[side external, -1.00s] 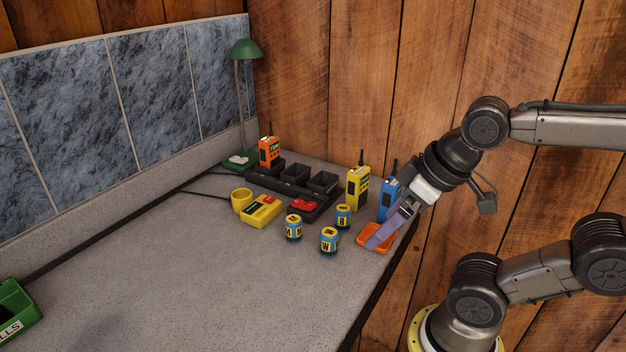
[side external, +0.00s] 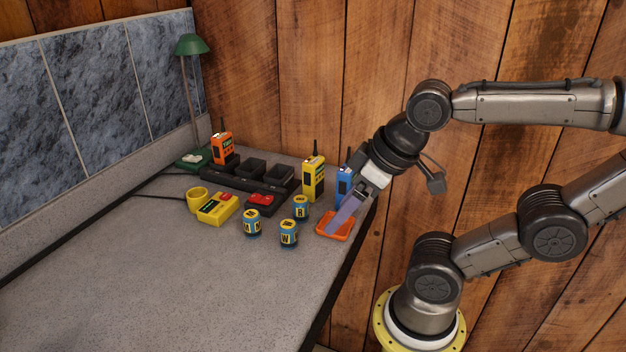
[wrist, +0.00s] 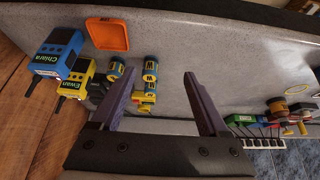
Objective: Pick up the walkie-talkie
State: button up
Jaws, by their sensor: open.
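Three walkie-talkies stand upright at the back of the worktop in the side view: an orange one (side external: 221,149) in a charger, a yellow one (side external: 313,181) and a blue one (side external: 344,186). In the wrist view the blue one (wrist: 58,52) is labelled "Chiara" and the yellow one (wrist: 73,79) "Ewan". My gripper (side external: 343,216) points down over the orange tray's area, in front of the blue one and partly hiding it. In the wrist view my gripper (wrist: 158,84) has its fingers wide apart with nothing held between them.
An orange tray (side external: 324,229) lies near the right edge. Blue-and-yellow batteries (side external: 289,234), a yellow box (side external: 216,209), a yellow cup (side external: 196,200) and a black charger (side external: 250,168) stand nearby. A green lamp (side external: 191,45) is at the back. The front worktop is clear.

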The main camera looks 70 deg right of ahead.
dwell(0.3)
jog(key=w+d+r+m+g, duration=0.3)
jog(key=w+d+r+m, duration=0.3)
jog(key=r+m, duration=0.55)
jog(key=m+g, duration=0.3)
jog(key=m, duration=0.5)
send_over(314, 159)
notch_tip(314, 159, down, 4)
notch_tip(314, 159, down, 13)
jog(key=shift+f, duration=0.1)
grip_shut()
